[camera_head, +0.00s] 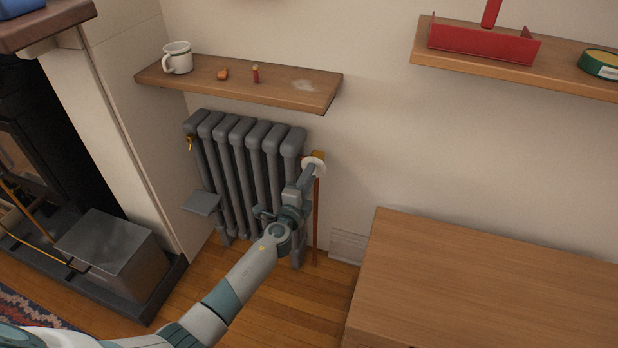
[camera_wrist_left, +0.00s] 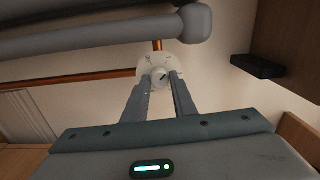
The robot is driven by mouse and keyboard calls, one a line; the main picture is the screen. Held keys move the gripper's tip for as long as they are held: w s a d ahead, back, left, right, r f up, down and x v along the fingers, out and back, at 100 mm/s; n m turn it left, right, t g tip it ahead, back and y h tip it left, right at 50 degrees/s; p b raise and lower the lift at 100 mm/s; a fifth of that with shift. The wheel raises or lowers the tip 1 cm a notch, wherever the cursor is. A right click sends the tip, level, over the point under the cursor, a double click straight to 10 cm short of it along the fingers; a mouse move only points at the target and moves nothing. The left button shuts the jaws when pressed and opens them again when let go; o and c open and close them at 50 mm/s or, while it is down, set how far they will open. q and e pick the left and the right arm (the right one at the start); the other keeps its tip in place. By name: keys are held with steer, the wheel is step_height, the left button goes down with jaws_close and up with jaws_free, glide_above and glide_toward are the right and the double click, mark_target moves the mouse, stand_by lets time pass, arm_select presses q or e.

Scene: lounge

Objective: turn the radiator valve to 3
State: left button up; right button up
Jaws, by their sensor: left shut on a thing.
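The grey column radiator (camera_head: 245,180) stands against the wall below a wooden shelf. Its round white valve (camera_head: 318,163) is at the upper right end, on a copper pipe. My left gripper (camera_head: 308,175) reaches the valve from the front and hides part of it. In the left wrist view the valve dial (camera_wrist_left: 147,69) faces the camera with small dark marks, too small to read. The two fingers of my left gripper (camera_wrist_left: 161,82) are shut on the valve's central knob (camera_wrist_left: 160,76), which bears a dark slanted pointer line. My right gripper is not in view.
A shelf (camera_head: 300,92) above the radiator holds a white mug (camera_head: 177,58) and small items. A wooden cabinet (camera_head: 480,280) stands at the right. A metal box (camera_head: 110,248) sits on the hearth at left. A grey plate (camera_head: 201,203) juts out before the radiator.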

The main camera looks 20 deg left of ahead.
arm_select(q)
steer(key=shift+s+f+m+p, duration=0.1)
steer(key=shift+m+p, duration=0.85)
steer(key=shift+m, duration=4.25)
steer(key=shift+f+m+p, duration=0.1)
steer(key=shift+m+p, duration=0.85)
steer(key=shift+m, duration=4.25)
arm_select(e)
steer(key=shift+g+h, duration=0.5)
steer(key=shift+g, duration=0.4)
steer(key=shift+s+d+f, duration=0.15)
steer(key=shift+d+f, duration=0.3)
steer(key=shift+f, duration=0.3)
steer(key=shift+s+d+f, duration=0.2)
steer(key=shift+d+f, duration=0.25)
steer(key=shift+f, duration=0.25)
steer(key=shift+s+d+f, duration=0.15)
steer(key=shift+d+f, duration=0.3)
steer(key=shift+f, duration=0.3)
arm_select(q)
steer(key=o, duration=1)
steer(key=shift+o, duration=0.2)
